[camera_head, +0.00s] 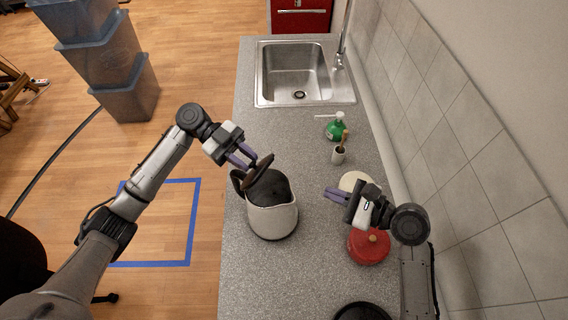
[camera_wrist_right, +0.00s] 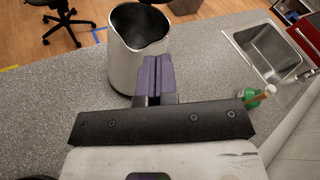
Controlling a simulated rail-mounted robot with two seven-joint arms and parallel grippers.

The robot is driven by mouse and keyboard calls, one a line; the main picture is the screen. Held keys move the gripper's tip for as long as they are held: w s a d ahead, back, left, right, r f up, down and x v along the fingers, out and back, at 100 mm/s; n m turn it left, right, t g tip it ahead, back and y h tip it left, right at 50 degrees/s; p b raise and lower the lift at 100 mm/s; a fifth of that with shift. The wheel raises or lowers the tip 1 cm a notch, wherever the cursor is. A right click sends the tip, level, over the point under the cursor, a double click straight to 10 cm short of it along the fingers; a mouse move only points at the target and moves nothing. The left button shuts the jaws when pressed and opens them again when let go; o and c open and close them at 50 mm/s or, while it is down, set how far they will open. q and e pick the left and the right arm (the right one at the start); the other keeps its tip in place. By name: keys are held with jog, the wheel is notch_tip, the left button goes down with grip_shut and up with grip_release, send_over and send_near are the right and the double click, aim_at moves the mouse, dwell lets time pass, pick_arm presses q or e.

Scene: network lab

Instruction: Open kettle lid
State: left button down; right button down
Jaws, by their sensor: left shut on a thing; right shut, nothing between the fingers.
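The kettle (camera_head: 272,221), a light metallic jug with a black handle (camera_head: 237,181), stands upright on the grey counter. Its lid (camera_head: 258,171), a dark disc, is tilted up at the handle side, and the dark inside of the kettle shows. My left gripper (camera_head: 243,157) is at the raised lid's edge, shut on it. My right gripper (camera_head: 336,195) is to the right of the kettle, shut and empty, apart from it. The right wrist view shows the kettle (camera_wrist_right: 127,62) with its open mouth beyond the shut right fingers (camera_wrist_right: 154,77).
A red lidded pot (camera_head: 369,249) and a pale round item (camera_head: 353,181) are near my right gripper. A small utensil cup (camera_head: 339,155) and a green bottle (camera_head: 334,129) stand farther back, before the sink (camera_head: 295,72). A tiled wall (camera_head: 460,130) bounds the right.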

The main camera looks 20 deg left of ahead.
pick_arm(q)
jog(key=shift+f, duration=0.15)
pick_arm(e)
jog(key=m, duration=0.5)
send_near(272, 159)
jog(key=a+f, duration=0.4)
jog(key=f, duration=0.1)
jog(key=shift+w+a+r, duration=0.25)
jog(key=shift+a+r, duration=0.2)
jog(key=shift+a, duration=0.25)
jog(key=shift+w+a+r, duration=0.25)
jog(key=shift+a+r, duration=0.15)
jog(key=shift+a, duration=0.25)
jog(key=shift+a+r, duration=0.55)
jog(key=shift+a, duration=0.15)
pick_arm(q)
jog(key=c, duration=1.2)
grip_release()
jog(key=shift+d, duration=0.1)
jog(key=shift+c, duration=0.2)
jog(key=o, duration=0.3)
pick_arm(e)
jog(key=shift+d+f, duration=0.1)
